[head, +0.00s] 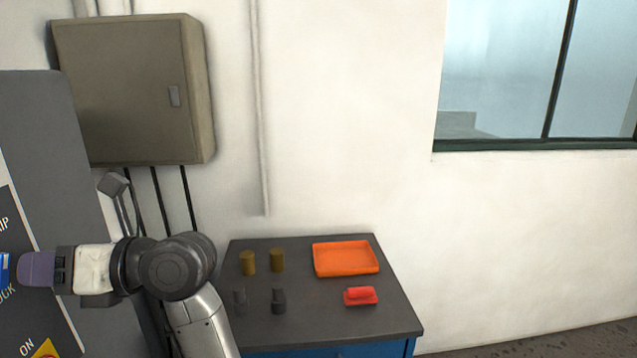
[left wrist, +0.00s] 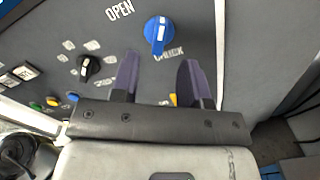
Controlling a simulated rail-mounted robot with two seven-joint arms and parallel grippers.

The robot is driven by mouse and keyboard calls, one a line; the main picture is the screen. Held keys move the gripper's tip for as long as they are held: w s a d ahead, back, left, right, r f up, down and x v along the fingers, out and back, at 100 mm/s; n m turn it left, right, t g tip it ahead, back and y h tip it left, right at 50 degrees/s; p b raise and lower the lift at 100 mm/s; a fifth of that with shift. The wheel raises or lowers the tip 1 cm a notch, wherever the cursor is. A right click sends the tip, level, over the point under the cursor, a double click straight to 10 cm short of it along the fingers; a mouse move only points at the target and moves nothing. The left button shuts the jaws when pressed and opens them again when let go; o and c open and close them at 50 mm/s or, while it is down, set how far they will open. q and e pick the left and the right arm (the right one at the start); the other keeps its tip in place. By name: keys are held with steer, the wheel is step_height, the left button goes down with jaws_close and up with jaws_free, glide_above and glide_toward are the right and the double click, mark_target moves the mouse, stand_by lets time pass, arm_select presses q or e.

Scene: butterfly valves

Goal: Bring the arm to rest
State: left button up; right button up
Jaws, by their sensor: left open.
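My left arm comes in at the lower left of the head view, with its left gripper (head: 36,269) pointing left at the grey control panel (head: 45,130). In the left wrist view the two purple fingers of the left gripper (left wrist: 158,58) stand apart with nothing between them. A blue knob with a white mark (left wrist: 157,35) lies just beyond the fingertips; I cannot tell whether they touch it. Part of this blue knob (head: 4,268) shows at the left edge of the head view. My right gripper is in neither view.
The panel also bears a black knob (left wrist: 88,68) and small coloured buttons. A dark-topped table (head: 330,325) carries an orange tray (head: 345,259), a red object (head: 361,296), two brown cylinders and two dark pieces. A grey wall cabinet (head: 125,90) hangs above the arm.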

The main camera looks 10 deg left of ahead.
mark_target(5, 267)
arm_select(q)
steer(key=shift+x, duration=2.9)
